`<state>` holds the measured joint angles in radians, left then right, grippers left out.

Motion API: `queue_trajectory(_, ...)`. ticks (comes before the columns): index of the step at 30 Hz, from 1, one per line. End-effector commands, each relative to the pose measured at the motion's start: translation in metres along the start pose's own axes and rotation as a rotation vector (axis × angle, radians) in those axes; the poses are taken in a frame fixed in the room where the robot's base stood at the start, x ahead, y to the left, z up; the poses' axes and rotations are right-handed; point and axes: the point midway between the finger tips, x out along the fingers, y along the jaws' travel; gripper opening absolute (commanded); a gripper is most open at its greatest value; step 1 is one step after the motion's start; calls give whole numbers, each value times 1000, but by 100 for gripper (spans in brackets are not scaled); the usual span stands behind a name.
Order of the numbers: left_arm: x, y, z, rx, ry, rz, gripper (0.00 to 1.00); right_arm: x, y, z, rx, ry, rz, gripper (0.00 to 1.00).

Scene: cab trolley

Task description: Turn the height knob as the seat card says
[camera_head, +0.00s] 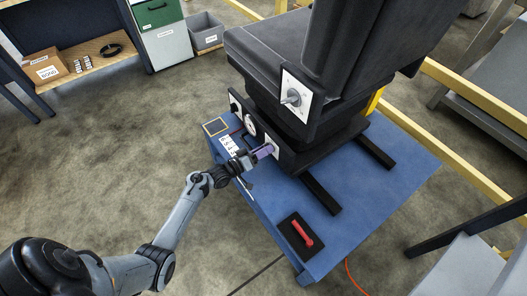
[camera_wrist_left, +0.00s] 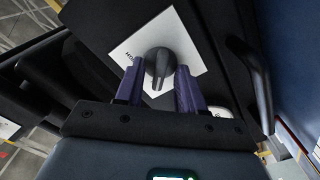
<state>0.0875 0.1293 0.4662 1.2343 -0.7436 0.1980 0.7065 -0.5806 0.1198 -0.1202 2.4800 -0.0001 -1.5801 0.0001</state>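A black seat (camera_head: 275,65) stands on a blue trolley (camera_head: 375,200). In the left wrist view a dark knob (camera_wrist_left: 158,64) sits on a white plate (camera_wrist_left: 190,40); its lettering is too partial to read. My left gripper (camera_head: 266,151) is at the low front panel of the seat base. In the left wrist view its purple fingers (camera_wrist_left: 160,88) are apart, one on each side of the knob; I cannot tell whether they touch it. My right gripper is not in view.
Another knob (camera_head: 292,97) on a white plate is on the seat's side, above my gripper. A round dial (camera_head: 250,124) is close left of the gripper. A red-handled thing (camera_head: 302,233) lies on a black mat. Yellow rails (camera_head: 450,83) run behind the trolley.

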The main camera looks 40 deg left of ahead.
Motion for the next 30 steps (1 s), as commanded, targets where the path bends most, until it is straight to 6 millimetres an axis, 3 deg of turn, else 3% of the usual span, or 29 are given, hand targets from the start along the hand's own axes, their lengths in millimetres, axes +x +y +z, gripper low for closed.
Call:
queue_trajectory(6,0,0,0,0,0,0,38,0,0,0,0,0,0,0)
queue_trajectory(14,0,0,0,0,0,0,0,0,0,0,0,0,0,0)
queue_trajectory(30,0,2,-1,94,-2,0,0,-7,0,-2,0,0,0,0)
